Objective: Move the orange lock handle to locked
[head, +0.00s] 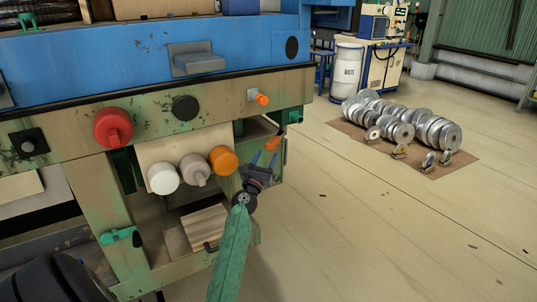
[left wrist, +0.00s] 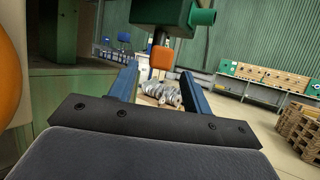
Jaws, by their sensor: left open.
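The orange lock handle (head: 272,143) is a small block at the right end of the green machine, just beyond my left gripper's fingertips. In the left wrist view the orange lock handle (left wrist: 161,58) hangs on a dark stem under a green housing (left wrist: 163,15) and appears between the two fingers. My left gripper (head: 265,157) is open with blue fingers, and no contact with the handle is clear. In the left wrist view the gripper (left wrist: 162,82) has nothing between its fingers. My right gripper is not in view.
A large orange knob (head: 223,160) stands close to the left of my gripper, beside a pale knob (head: 194,169) and a white knob (head: 163,178). A red knob (head: 114,127) is farther left. Metal coils (head: 398,125) lie on a floor mat, with open floor to the right.

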